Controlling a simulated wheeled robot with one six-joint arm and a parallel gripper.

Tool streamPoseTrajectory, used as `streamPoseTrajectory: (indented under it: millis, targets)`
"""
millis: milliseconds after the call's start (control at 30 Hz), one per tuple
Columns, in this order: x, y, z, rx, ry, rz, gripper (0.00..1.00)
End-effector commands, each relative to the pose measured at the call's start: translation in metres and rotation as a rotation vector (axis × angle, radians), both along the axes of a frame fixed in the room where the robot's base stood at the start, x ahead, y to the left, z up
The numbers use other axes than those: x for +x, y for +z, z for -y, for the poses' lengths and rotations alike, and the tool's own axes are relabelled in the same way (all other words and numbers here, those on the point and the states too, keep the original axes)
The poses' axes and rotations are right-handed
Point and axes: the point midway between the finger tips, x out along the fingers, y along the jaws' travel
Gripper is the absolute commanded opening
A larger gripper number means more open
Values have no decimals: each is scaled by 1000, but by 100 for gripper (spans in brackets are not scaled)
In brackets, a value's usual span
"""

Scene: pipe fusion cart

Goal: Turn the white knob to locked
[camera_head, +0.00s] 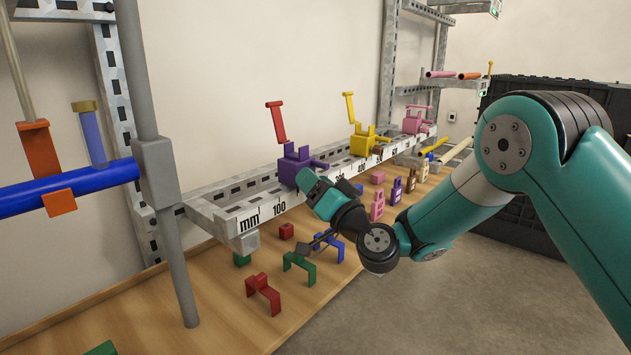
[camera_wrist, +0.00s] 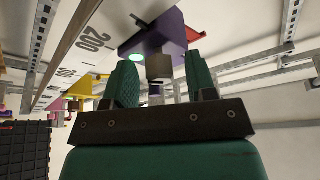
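In the wrist view, a small pale grey-beige block (camera_wrist: 159,67), which looks like the white knob, sits beneath the purple clamp body (camera_wrist: 150,35). My gripper (camera_wrist: 160,60) has its two teal fingers apart, one on each side of this block, with a visible gap on both sides. Whether the fingertips reach level with the block is hard to tell. In the head view, my gripper (camera_head: 308,182) is right beside the purple clamp (camera_head: 291,165) on the rail. The knob is not distinguishable there, and its lock markings are not readable in either view.
The metal rail (camera_head: 262,209) with printed numbers runs just beside my gripper. A yellow clamp (camera_head: 361,142) and a pink clamp (camera_head: 413,122) stand farther along it. Red (camera_head: 263,289), green (camera_head: 299,263) and blue brackets lie on the wooden shelf (camera_head: 225,290) below.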

Motion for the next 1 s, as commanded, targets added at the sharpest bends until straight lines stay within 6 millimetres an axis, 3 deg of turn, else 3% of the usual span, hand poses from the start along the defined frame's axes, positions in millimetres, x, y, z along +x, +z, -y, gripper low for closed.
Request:
streamPoseTrajectory:
  millis: [33, 200, 600, 1000]
  targets:
    - [0, 0, 0, 0, 0, 0, 42]
    - [0, 0, 0, 0, 0, 0, 3]
    - [-1, 10, -1, 104, 0, -141, 2]
    - [-1, 5, 0, 241, 0, -311, 2]
